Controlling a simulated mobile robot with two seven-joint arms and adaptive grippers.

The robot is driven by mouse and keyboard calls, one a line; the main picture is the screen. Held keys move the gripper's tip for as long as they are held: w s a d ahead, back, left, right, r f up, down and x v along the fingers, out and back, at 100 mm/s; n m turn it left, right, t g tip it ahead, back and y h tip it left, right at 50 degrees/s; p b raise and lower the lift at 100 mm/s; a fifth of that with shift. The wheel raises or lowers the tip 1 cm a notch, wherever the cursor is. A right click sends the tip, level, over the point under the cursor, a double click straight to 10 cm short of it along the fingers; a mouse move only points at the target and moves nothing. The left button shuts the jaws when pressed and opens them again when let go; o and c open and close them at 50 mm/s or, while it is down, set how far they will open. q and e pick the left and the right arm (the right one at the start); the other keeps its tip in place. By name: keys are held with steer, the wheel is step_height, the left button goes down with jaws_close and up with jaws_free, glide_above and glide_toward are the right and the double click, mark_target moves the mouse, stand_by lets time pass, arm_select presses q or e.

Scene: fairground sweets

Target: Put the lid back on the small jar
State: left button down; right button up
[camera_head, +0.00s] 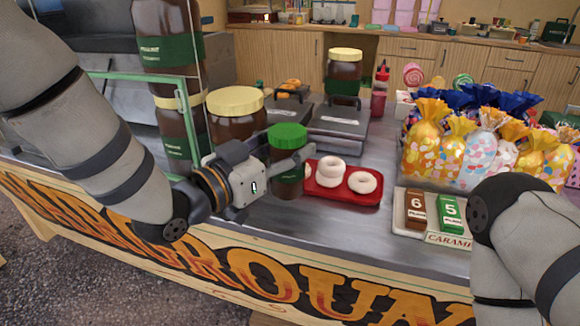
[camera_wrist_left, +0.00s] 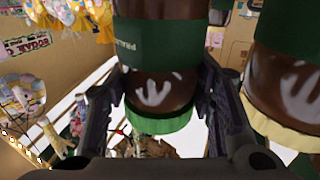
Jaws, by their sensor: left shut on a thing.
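The small jar (camera_head: 290,184) stands upright on the metal counter, with dark brown contents and a green label. Its green lid (camera_head: 288,136) sits on top; whether it is fully seated I cannot tell. My left gripper (camera_head: 290,163) is shut on the jar just below the lid, and its fingers hide part of the glass. In the left wrist view, which is upside down, the jar (camera_wrist_left: 160,92) is between the two fingers with the green lid (camera_wrist_left: 160,122) below it. My right arm shows at the right edge, but its gripper is out of view.
A red tray (camera_head: 345,197) of white rings is just right of the jar. A big cream-lidded jar (camera_head: 236,102) stands close behind on the left. The counter's front edge is near.

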arm_select(q)
steer(key=shift+w+d+f, duration=0.1)
steer(key=shift+w+f, duration=0.35)
steer(key=shift+f, duration=0.05)
steer(key=shift+r, duration=0.15)
steer(key=shift+w+d+f, duration=0.1)
steer(key=shift+w+f, duration=0.05)
steer(key=shift+f, duration=0.05)
steer(key=shift+w+f+b, duration=0.15)
steer(key=shift+f+b, duration=0.05)
steer(key=shift+f, duration=0.7)
steer(key=shift+w+f+b, duration=0.1)
steer(key=shift+f+b, duration=0.1)
steer(key=shift+f, duration=0.7)
steer(key=shift+f, duration=0.1)
